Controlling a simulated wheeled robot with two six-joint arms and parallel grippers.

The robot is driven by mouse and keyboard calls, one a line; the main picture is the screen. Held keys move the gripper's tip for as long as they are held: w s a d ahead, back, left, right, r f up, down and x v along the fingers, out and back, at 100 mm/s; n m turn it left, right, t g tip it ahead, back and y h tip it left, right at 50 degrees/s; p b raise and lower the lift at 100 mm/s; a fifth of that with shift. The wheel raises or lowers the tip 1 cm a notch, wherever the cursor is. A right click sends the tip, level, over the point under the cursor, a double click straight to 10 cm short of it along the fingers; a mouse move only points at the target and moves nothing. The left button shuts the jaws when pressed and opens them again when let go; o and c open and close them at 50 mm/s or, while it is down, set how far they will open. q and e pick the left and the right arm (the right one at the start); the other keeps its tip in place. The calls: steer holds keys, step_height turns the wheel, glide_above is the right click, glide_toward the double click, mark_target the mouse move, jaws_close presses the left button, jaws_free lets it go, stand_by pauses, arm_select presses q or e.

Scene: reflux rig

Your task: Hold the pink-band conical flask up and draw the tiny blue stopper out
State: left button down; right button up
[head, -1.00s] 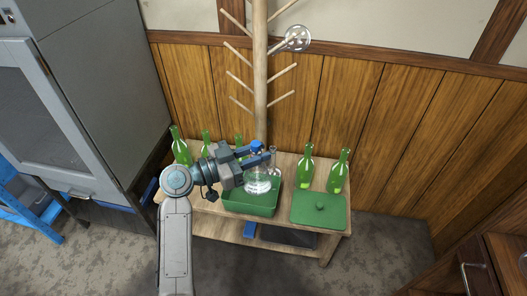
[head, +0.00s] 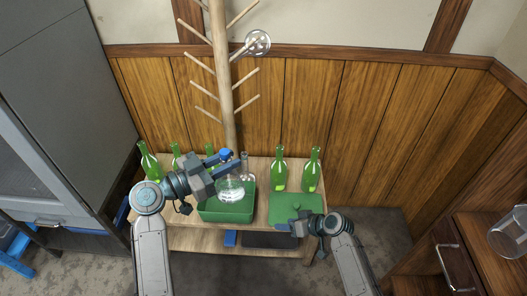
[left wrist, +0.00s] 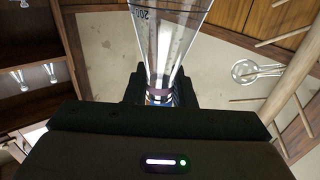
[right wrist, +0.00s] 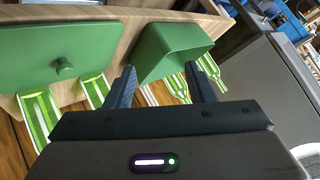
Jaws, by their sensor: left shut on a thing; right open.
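The clear conical flask (head: 230,190) is held at its neck by my left gripper (head: 231,167), above the green box. The blue stopper (head: 226,154) shows at the top of the neck, just above the jaws. In the left wrist view, the flask (left wrist: 168,45) widens away from the jaws, and its pinkish band (left wrist: 162,92) lies close to them; the stopper there is mostly hidden. My right gripper (head: 291,228) is open and empty, in front of the green lid, apart from the flask. Its spread fingers show in the right wrist view (right wrist: 162,88).
The green box (head: 226,213) and the green knobbed lid (head: 283,205) are on the wooden table. Several green bottles (head: 279,170) stand along its back. A clear narrow-necked vessel (head: 245,160) stands behind the flask. A wooden peg rack (head: 222,70) rises behind, with glassware (head: 258,43) on it.

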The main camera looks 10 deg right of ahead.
steer(key=w+a+r+n+y, duration=0.2)
steer(key=a+r+n+y, duration=0.1)
steer(key=r, duration=0.7)
steer(key=w+a+r+n+y, duration=0.2)
steer(key=a+r, duration=0.1)
steer(key=r, duration=0.7)
steer(key=n+g+y, duration=0.3)
steer(key=n+y, duration=0.1)
steer(key=n, duration=0.3)
glide_toward(225, 158)
steer(key=w+a, duration=0.1)
steer(key=shift+n, duration=0.3)
steer(key=shift+w+a+f, duration=0.1)
steer(key=shift+w+a, duration=0.15)
steer(key=shift+a, duration=0.9)
steer(key=shift+w+a+r, duration=0.1)
steer(key=shift+w+a, duration=0.2)
steer(key=shift+a, duration=0.9)
steer(key=shift+w+a+f, duration=0.1)
steer(key=shift+w+a, duration=0.15)
steer(key=shift+a, duration=0.9)
jaws_close()
